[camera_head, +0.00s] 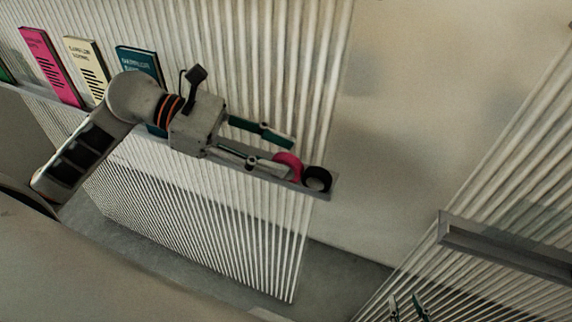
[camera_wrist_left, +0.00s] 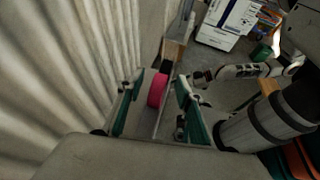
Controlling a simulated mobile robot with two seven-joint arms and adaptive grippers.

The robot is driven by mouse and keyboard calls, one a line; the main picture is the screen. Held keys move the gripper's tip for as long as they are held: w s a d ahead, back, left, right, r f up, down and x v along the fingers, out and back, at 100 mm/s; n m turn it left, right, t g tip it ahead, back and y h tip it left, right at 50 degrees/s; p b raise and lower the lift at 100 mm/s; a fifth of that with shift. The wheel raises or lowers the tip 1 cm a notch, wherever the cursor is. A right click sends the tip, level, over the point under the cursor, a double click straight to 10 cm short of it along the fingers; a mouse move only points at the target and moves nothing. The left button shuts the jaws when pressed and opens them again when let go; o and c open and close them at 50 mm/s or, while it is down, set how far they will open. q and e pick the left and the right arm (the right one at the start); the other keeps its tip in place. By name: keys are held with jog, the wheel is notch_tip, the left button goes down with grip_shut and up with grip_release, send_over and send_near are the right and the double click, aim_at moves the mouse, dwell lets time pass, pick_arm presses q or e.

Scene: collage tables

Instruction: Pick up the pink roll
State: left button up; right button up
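The pink roll (camera_head: 290,163) stands on edge on a narrow grey shelf, beside a black roll (camera_head: 317,179) nearer the shelf's right end. My left gripper (camera_head: 278,152) is open and empty just left of the pink roll, its fingers pointing along the shelf. In the left wrist view the pink roll (camera_wrist_left: 157,90) appears between the two spread teal fingers, with a gap on each side; how far it lies between them is hard to tell. The lower finger hides part of it in the head view. My right gripper (camera_head: 407,308) shows only its fingertips at the bottom edge, apart.
The shelf (camera_head: 328,191) runs along a corrugated panel. A pink book (camera_head: 50,65), a cream book (camera_head: 88,68) and a teal book (camera_head: 140,62) stand on it at left. Another ledge (camera_head: 510,248) is at right. White boxes (camera_wrist_left: 226,22) stand beyond in the wrist view.

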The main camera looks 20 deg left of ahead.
pick_arm(q)
grip_shut()
